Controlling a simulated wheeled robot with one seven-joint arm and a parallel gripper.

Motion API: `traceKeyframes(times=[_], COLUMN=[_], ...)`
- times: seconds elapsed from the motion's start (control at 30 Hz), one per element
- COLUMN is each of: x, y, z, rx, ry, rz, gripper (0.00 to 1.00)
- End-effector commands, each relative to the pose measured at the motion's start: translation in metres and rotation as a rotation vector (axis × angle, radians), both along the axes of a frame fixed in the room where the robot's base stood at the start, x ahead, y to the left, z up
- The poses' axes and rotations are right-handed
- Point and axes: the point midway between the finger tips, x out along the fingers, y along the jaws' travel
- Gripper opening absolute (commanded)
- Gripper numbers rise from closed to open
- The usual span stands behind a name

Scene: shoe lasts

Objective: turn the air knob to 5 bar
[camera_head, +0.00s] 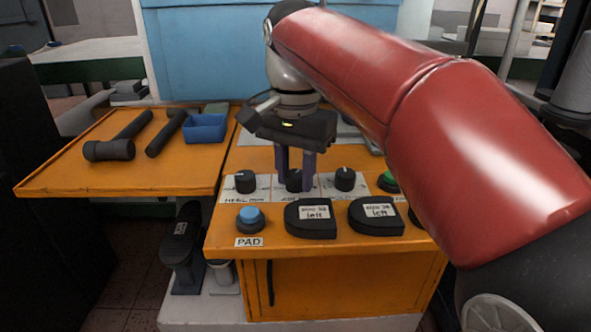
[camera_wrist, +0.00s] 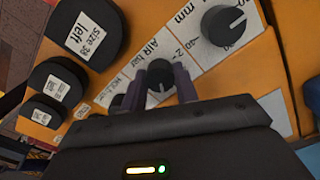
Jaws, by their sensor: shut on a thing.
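The air knob (camera_head: 293,181) is a round black knob in the middle of a row of three on the orange bench top. In the wrist view the black air knob (camera_wrist: 159,72) sits beside the print "AIR bar". A pale pointer line shows on its face, towards the bottom of that picture. I cannot read its bar value; part of the scale is hidden. My gripper (camera_head: 296,178) points down from above, with its purple-grey fingers on either side of the knob. In the wrist view my gripper (camera_wrist: 160,83) is shut on it.
The heel knob (camera_head: 245,181) stands left of it and another black knob (camera_head: 344,179) right. In front are a blue PAD button (camera_head: 250,218) and two black labelled lasts (camera_head: 310,222) (camera_head: 376,220). Hammers (camera_head: 110,149) and a blue tray (camera_head: 205,128) lie on the left board.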

Motion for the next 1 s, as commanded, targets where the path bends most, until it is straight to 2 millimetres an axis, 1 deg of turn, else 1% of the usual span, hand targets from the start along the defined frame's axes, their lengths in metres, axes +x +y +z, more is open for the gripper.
traceKeyframes(times=[0.2, 0.4, 0.6, 1.0], x=[0.0004, 0.0005, 0.0005, 0.0004], y=[0.0, -0.0001, 0.0, 0.0001], z=[0.0011, 0.0012, 0.0012, 0.0014], rx=[0.001, 0.001, 0.001, 0.001], ry=[-0.004, -0.004, -0.004, -0.004], rz=[-0.138, -0.215, -0.249, -0.254], gripper=[0.07, 0.07, 0.07, 0.07])
